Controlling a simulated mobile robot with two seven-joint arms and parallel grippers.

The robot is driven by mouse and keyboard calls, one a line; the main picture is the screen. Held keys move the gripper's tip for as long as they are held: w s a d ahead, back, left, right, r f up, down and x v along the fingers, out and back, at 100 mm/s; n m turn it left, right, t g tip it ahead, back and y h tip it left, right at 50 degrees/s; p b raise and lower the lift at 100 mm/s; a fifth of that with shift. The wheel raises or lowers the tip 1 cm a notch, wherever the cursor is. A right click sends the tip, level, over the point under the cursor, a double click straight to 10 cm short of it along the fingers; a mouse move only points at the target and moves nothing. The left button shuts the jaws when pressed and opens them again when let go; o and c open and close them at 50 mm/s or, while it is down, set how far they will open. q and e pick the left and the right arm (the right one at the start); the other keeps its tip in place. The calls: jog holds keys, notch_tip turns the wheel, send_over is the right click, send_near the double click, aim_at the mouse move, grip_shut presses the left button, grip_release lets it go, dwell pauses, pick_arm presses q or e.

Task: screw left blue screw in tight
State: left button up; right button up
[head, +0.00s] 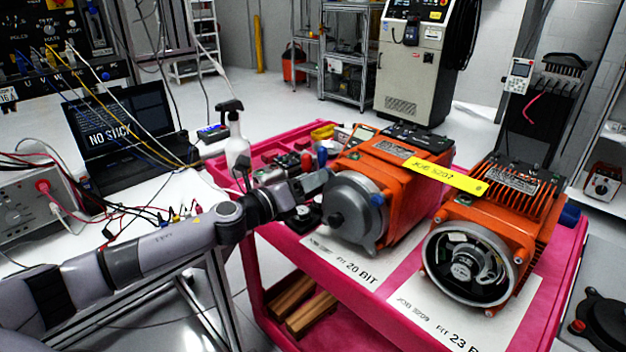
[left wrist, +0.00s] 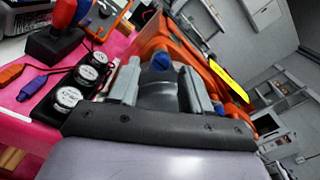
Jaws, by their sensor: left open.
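The left orange motor (head: 395,185) stands on the pink cart with its round grey end cap (head: 352,212) facing front. My left gripper (head: 320,183) is at the left side of this cap. In the left wrist view, my left gripper (left wrist: 161,75) is open, with a finger on each side. A blue screw (left wrist: 162,62) shows between and just beyond the fingers, apparently untouched; how deep it sits I cannot tell. A second blue screw (head: 377,198) shows at the cap's right edge; in the wrist view a blue bit is partly hidden behind the right finger. My right gripper is not in view.
The right orange motor (head: 500,220) stands open-ended on the pink cart (head: 345,300). A spray bottle (head: 235,140) stands behind my arm.

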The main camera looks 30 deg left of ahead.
pick_arm(q)
jog(key=shift+b+v, duration=0.6)
jog(key=shift+v, duration=2.25)
jog(key=shift+d+f, duration=0.1)
jog(key=s+d+f+n+g, duration=0.1)
jog(key=s+d+f+n, duration=0.15)
jog(key=f+n, duration=0.25)
jog(key=s+d+f+n+g+y, duration=0.1)
jog(key=s+d+f+n, duration=0.15)
jog(key=f+n, duration=0.25)
jog(key=s+d+f+n, duration=0.2)
jog(key=s+f+n, duration=0.2)
jog(key=f, duration=0.1)
jog(key=s+d+f+n+g+y, duration=0.2)
jog(key=s+f+n+g+y, duration=0.1)
jog(key=s+f+n, duration=1.1)
jog(key=s+n+g, duration=0.1)
jog(key=s+n, duration=0.2)
jog(key=shift+d, duration=0.35)
jog(key=shift+s, duration=0.1)
